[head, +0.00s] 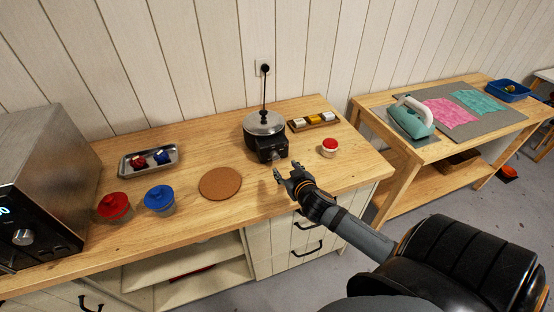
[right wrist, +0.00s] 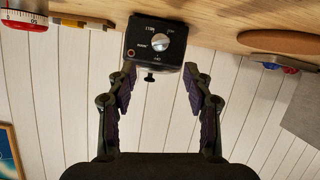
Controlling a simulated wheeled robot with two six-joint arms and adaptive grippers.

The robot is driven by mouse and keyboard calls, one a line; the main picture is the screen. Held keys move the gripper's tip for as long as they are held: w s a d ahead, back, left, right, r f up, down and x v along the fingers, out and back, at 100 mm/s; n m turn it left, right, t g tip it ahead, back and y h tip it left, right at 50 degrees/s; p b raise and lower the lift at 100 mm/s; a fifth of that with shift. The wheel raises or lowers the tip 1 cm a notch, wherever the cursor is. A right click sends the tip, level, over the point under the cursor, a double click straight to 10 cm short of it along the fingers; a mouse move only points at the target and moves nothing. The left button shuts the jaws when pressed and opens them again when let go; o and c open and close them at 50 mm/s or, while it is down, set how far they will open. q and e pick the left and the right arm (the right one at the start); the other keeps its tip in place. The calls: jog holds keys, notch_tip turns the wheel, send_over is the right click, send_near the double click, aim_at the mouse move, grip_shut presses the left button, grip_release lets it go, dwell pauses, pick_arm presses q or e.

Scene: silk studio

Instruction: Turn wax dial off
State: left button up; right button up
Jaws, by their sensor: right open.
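The wax pot (head: 264,125) is black with a metal lid and stands on the wooden counter (head: 205,208) near the wall. Its control box faces my right gripper (head: 287,174), which is just in front of it. In the right wrist view the box shows a silver round dial (right wrist: 160,42) with markings around it that are too small to read surely. My right gripper (right wrist: 159,80) is open, its fingers spread to either side in front of the box, apart from the dial. My left gripper is not in view.
A cork mat (head: 220,184) lies left of the pot. A red-topped timer (head: 329,147) stands to the right, close to my right gripper. Red (head: 114,206) and blue (head: 159,198) lidded jars, a metal tray (head: 149,161) and a wooden rack (head: 313,121) are on the counter.

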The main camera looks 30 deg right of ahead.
aim_at(277, 159)
jog(key=p+x, duration=0.1)
jog(key=x, duration=0.9)
jog(key=shift+w+f, duration=0.1)
jog(key=shift+f, duration=0.05)
grip_shut()
